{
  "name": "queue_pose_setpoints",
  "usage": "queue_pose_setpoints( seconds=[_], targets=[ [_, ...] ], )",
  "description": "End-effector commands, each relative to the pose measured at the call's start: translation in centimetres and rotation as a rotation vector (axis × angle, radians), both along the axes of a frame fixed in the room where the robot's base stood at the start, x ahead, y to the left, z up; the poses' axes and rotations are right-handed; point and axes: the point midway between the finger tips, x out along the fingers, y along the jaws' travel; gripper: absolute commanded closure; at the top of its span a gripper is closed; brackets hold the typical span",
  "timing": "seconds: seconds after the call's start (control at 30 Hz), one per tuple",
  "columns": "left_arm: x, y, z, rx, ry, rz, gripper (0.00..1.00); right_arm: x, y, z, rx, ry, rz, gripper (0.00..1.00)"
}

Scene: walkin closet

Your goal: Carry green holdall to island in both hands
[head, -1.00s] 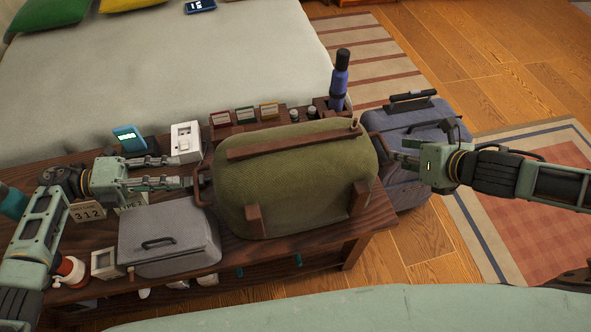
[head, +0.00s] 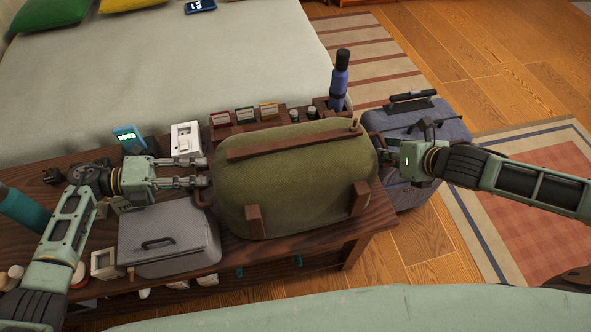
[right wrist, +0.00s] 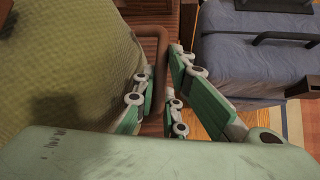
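The green holdall (head: 295,180), with brown straps, stands on a dark wooden table (head: 330,255). It has a brown loop handle at each end. My left gripper (head: 206,172) is open at its left end, its fingers apart and reaching to the left handle (head: 203,198). My right gripper (head: 385,155) is at the right end. In the right wrist view, the right handle (right wrist: 160,38) lies between the spread fingers of my right gripper (right wrist: 162,62). Contact with either handle cannot be told. No island can be made out for certain.
A grey case (head: 170,235) sits close below my left gripper. A white box (head: 186,139), card boxes and a blue bottle (head: 340,80) stand behind the holdall. A blue-grey suitcase (head: 435,190) stands beside the table on the right. Wooden floor is open further right.

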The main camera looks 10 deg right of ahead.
Motion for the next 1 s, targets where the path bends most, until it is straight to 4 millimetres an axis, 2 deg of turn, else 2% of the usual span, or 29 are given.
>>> queue_pose_setpoints(
  seconds=[0.03,0.23,0.8,1.0],
  targets=[
    [0.01,0.02,0.00,0.000,0.000,0.000,0.84,-0.01,0.01,0.01,0.000,0.000,0.000,0.99],
    [0.01,0.05,-0.03,0.001,0.001,0.001,1.00,-0.01,0.01,0.02,-0.001,0.000,0.001,1.00],
    [-0.01,0.15,-0.22,0.006,0.006,0.003,1.00,-0.02,0.01,0.02,-0.001,-0.001,0.003,1.00],
    [0.17,0.14,0.39,0.000,0.000,0.005,1.00,0.26,0.08,0.68,-0.001,-0.012,0.006,1.00]
  ],
)
